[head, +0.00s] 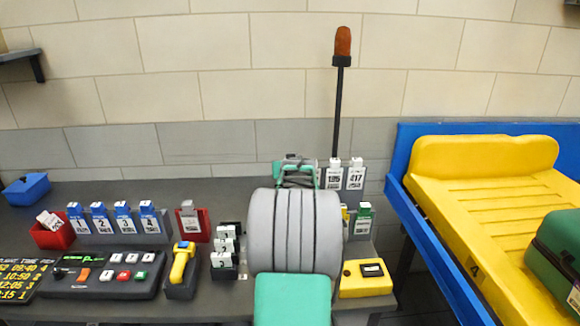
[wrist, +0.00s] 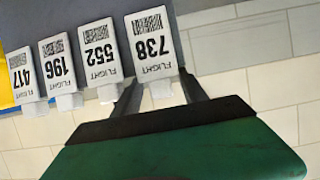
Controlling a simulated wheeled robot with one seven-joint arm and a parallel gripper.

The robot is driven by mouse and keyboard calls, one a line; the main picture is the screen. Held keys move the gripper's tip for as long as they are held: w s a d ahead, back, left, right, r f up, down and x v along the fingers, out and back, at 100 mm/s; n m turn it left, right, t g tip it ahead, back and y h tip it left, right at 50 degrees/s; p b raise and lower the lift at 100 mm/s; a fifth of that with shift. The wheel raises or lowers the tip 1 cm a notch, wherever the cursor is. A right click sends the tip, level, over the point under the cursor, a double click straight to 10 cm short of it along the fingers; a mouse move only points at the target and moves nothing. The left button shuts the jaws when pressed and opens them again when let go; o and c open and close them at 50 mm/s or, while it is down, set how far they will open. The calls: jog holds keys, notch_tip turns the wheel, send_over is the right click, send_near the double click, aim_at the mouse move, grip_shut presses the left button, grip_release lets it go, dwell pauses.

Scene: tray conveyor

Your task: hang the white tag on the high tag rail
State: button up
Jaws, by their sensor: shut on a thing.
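The white tag, printed FLIGHT 738 (wrist: 152,45), shows upside down at the top middle of the wrist view. My gripper (wrist: 160,88) is shut on its white top tab, one dark finger on each side. The held tag is in line with white tags 552 (wrist: 97,53), 196 (wrist: 59,64) and 417 (wrist: 22,76). I cannot tell whether it touches the rail. In the head view two white tags (head: 355,176) hang at the back right, where the high tag rail is mostly hidden. My grey arm hides the gripper and held tag there.
Blue-topped tags (head: 100,218) stand in a row at the left, beside a red bin (head: 52,232). A control box (head: 108,274), yellow scanner (head: 181,264) and yellow device (head: 365,278) lie on the counter. A beacon pole (head: 338,110) rises behind; a yellow tray (head: 470,185) is at the right.

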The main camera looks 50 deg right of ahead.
jog(key=o, duration=1.3)
jog(key=shift+f, duration=0.15)
jog(key=shift+o, duration=0.9)
jog(key=shift+a+f, duration=0.1)
jog(key=b+v, duration=0.2)
jog(key=v, duration=0.6)
jog(key=w+a+f+n+y+p, duration=0.1)
jog(key=w+a+f+n+y, duration=0.1)
jog(key=a, duration=0.8)
jog(key=w+a+f+n+g+y, duration=0.1)
jog(key=a+f+y, duration=0.15)
jog(key=a, duration=0.75)
jog(key=w+a+f+n+y+p, duration=0.1)
jog(key=w+a+n+y, duration=0.15)
jog(key=a, duration=0.75)
jog(key=s+a+f+n+g+y, duration=0.1)
jog(key=s+a+f+n+g, duration=0.1)
jog(key=s+a, duration=0.5)
jog(key=s+a+f+n+g+y+p, duration=0.1)
jog(key=s+a+f, duration=0.3)
jog(key=s+a, duration=0.4)
jog(key=a+n+g+y, duration=0.1)
jog(key=a, duration=0.4)
jog(key=shift+g, duration=0.3)
